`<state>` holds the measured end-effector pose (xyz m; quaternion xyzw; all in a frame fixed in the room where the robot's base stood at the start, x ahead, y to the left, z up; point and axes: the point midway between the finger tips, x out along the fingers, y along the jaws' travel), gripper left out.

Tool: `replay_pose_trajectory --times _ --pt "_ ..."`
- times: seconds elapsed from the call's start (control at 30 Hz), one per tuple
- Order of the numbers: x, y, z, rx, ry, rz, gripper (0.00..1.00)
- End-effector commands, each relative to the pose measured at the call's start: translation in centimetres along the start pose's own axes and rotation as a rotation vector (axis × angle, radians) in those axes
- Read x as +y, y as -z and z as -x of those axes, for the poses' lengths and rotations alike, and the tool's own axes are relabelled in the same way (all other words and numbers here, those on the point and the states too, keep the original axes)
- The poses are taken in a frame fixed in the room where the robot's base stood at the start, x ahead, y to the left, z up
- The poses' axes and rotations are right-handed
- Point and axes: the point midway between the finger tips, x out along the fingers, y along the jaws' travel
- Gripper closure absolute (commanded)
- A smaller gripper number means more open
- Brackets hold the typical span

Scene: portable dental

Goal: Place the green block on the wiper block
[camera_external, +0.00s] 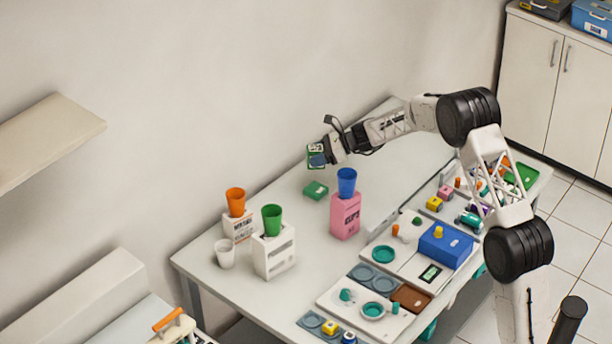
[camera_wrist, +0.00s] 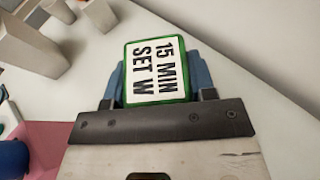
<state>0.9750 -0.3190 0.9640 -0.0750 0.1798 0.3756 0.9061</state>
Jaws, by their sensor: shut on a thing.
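My gripper (camera_external: 318,158) is raised above the far part of the table, shut on a green block. In the wrist view the green block (camera_wrist: 157,70) sits between my blue fingers (camera_wrist: 160,80); its white face reads "15 MIN SET W". The held green block also shows at the arm's end in the external view (camera_external: 315,147). I cannot tell for sure which thing is the wiper block.
A pink box (camera_external: 345,217) with a blue cup (camera_external: 347,181) stands near the flat green block. White boxes hold a green cup (camera_external: 272,219) and an orange cup (camera_external: 235,200). Trays and small items crowd the table's right side. The far table is mostly clear.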

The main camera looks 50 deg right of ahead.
Motion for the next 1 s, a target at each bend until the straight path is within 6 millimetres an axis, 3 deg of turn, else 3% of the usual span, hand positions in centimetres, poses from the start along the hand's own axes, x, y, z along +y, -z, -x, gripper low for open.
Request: replay_pose_trajectory --times 0.3,0.77,1.0 --pt "0.0 3.9 -1.6 0.001 -0.001 -0.002 0.74" --pt "0.0 4.7 -1.9 0.000 0.000 -0.001 0.74" --pt "0.0 6.5 -2.7 0.001 -0.001 -0.002 0.74"
